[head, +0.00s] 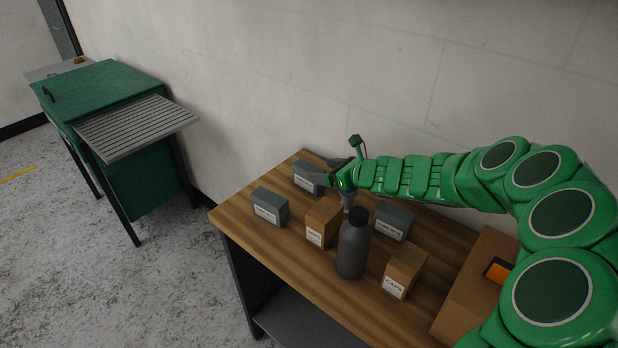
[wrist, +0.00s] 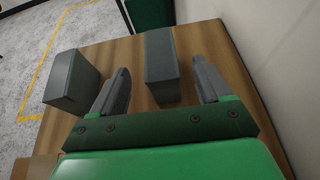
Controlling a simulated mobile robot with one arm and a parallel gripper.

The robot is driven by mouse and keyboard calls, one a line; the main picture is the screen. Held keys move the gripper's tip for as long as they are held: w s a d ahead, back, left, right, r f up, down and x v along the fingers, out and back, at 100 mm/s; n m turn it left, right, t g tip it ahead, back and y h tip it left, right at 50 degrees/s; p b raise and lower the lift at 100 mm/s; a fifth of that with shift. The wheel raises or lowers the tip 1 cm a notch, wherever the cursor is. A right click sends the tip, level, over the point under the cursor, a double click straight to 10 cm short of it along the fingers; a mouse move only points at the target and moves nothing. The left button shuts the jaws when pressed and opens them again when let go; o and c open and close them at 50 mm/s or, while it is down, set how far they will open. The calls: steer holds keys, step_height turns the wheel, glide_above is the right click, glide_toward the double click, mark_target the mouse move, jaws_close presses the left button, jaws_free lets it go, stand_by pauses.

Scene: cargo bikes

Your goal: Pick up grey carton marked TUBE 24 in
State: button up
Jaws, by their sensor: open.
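Three grey cartons show in the head view: one at the back (head: 304,182), one at the front left (head: 268,209) and one at the right (head: 395,218). Their white labels are too small to read surely, so I cannot tell which is TUBE 24 in. My gripper (head: 324,180) is open at the back carton. In the wrist view, my gripper (wrist: 160,90) has that carton (wrist: 162,62) between the lines of its two fingers, mostly ahead of the tips, with gaps on both sides. The front left carton (wrist: 70,82) stands left of the left finger.
A brown carton (head: 322,224), a dark bottle (head: 352,250) and a brown CAPS carton (head: 404,270) stand in front of my arm on the wooden table (head: 248,235). A larger brown box (head: 475,285) is at the right. The wall is close behind; a green cabinet (head: 110,90) stands far left.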

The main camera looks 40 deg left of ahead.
mark_target(312, 168)
steer(key=shift+x, duration=3.45)
steer(key=c, duration=1.2)
steer(key=shift+o, duration=0.2)
steer(key=shift+r, duration=0.1)
